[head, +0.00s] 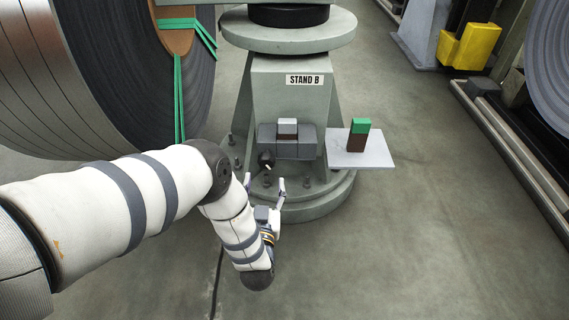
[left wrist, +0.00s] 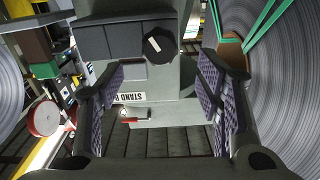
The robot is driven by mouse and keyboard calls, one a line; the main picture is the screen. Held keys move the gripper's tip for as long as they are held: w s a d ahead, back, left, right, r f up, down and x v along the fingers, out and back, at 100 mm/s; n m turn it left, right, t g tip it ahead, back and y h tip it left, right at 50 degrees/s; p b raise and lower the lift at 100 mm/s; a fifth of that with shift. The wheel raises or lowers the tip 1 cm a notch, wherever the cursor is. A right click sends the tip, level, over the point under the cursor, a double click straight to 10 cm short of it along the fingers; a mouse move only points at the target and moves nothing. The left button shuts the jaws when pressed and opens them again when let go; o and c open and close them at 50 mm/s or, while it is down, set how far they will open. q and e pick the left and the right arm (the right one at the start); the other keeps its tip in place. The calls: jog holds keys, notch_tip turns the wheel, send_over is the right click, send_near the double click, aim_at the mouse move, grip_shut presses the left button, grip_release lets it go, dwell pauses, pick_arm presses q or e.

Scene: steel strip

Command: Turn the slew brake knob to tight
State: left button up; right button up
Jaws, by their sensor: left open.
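The slew brake knob (head: 266,160) is a small black round knob with a short white mark, low on the front of the stand (head: 290,100) labelled STAND B. It also shows in the left wrist view (left wrist: 160,46), with its white mark on the face. My left gripper (head: 265,181) is open and empty, just in front of and below the knob in the head view. In the left wrist view, the knob appears between the two spread fingers (left wrist: 164,80), towards the top, and neither finger visibly touches it. My right gripper is not in view.
A grey box (head: 287,148) with a white-topped block sits right of the knob. A white plate (head: 378,155) holds a brown and green block (head: 358,135). A large steel coil (head: 100,70) stands at left. Bolts ring the stand's base.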

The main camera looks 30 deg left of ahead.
aim_at(266, 166)
pick_arm(q)
jog(key=b+x, duration=0.2)
jog(key=x, duration=0.5)
jog(key=shift+w+a+f, duration=0.15)
jog(key=shift+w+f, duration=0.05)
jog(key=shift+w, duration=0.05)
jog(key=shift+w+a+r, duration=0.15)
jog(key=shift+w+a, duration=0.1)
jog(key=shift+w, duration=0.25)
jog(key=c, duration=1.2)
